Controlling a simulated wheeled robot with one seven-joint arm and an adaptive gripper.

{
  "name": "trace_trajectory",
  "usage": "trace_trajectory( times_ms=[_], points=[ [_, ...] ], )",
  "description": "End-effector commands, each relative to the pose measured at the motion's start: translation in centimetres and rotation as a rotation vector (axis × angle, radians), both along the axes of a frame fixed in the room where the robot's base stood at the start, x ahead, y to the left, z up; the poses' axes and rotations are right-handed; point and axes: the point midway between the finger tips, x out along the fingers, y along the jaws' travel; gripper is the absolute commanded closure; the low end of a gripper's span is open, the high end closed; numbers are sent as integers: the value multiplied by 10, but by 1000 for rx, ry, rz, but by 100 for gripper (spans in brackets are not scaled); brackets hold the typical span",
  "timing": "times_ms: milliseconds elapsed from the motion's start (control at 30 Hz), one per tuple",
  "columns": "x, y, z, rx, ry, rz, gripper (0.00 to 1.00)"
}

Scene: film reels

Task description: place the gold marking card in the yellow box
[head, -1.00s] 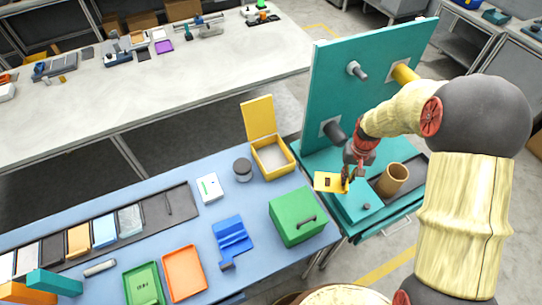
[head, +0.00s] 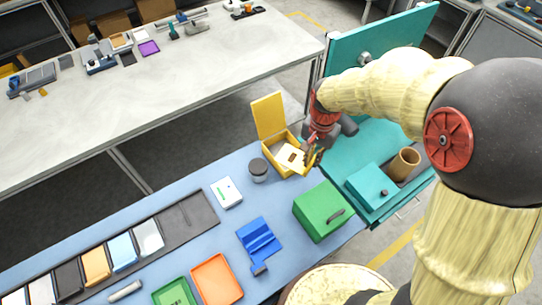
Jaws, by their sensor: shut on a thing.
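The yellow box (head: 269,141) stands on the blue bench top with its lid (head: 269,115) raised at the back. My gripper (head: 311,158) is at the box's right side, low over its opening. It is shut on the gold marking card (head: 293,158), whose dark mark shows over the pale inside of the box. The card's outline blends with the box, and I cannot tell whether it touches the floor or rim. My fingers hide part of the card and the box's right wall.
A green box (head: 318,212) with a handle stands in front of the yellow box. A dark round jar (head: 258,171) is close on its left. A teal upright panel (head: 385,45) and a teal cart with a brown cup (head: 404,163) are to the right.

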Motion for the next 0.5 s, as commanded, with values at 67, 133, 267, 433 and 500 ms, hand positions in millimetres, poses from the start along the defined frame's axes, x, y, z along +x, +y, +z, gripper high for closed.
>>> trace_trajectory(
  times_ms=[67,133,267,433,500],
  points=[
    [-2,3,2,1,-3,-25,100],
    [1,4,0,1,0,-36,100],
    [22,6,-10,0,2,-38,100],
    [58,9,-26,1,1,-37,100],
    [72,10,-32,1,1,-37,100]
  ],
)
